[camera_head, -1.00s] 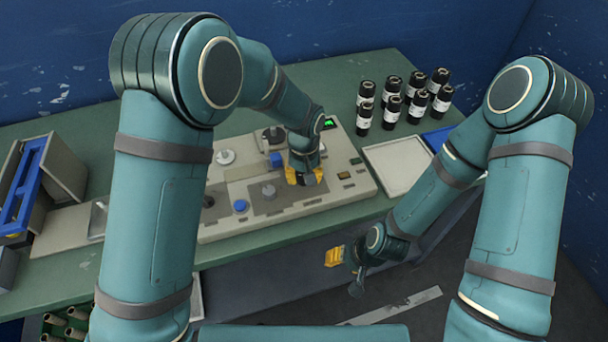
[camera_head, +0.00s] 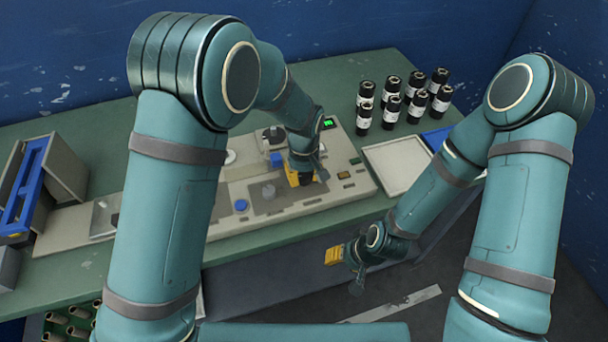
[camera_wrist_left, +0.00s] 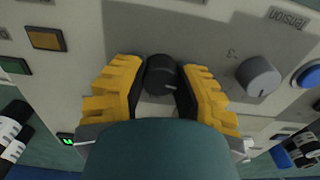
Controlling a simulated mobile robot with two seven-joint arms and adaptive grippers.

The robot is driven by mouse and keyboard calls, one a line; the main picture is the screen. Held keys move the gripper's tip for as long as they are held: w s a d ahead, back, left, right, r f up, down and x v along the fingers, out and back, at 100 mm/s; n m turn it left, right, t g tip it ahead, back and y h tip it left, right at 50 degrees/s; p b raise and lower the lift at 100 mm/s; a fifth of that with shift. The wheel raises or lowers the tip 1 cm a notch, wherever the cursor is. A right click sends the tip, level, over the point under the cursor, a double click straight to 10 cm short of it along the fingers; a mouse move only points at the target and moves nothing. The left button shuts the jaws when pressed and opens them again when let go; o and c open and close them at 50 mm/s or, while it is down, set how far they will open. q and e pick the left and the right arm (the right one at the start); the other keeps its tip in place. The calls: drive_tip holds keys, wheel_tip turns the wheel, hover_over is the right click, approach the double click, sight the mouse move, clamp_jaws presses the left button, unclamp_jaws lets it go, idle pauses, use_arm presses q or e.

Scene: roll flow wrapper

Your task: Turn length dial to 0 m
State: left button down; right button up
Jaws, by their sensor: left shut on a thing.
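In the left wrist view, a black dial (camera_wrist_left: 161,74) stands on the grey panel of the wrapper. My left gripper (camera_wrist_left: 160,88) has its yellow and black fingers on both sides of it and is shut on it. No legible label shows at this dial, and its pointer setting cannot be read. In the head view, my left gripper (camera_head: 300,181) reaches down onto the control panel (camera_head: 284,209) and hides the dial. My right gripper (camera_head: 336,256) hangs in front of the bench, away from the panel; its finger opening cannot be made out.
A grey knob (camera_wrist_left: 258,76) and a blue button (camera_wrist_left: 308,75) are beside the held dial, near an upside-down "Tension" label. An orange button (camera_wrist_left: 46,38) is on the other side. Several black rolls (camera_head: 391,110) and a pale tray (camera_head: 399,163) stand right of the panel.

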sight(304, 176)
use_arm(q)
drive_tip(key=shift+s+f, duration=0.1)
drive_tip(key=c, duration=0.6)
unclamp_jaws()
drive_tip(key=shift+r, duration=0.55)
wheel_tip(304, 176, up, 11)
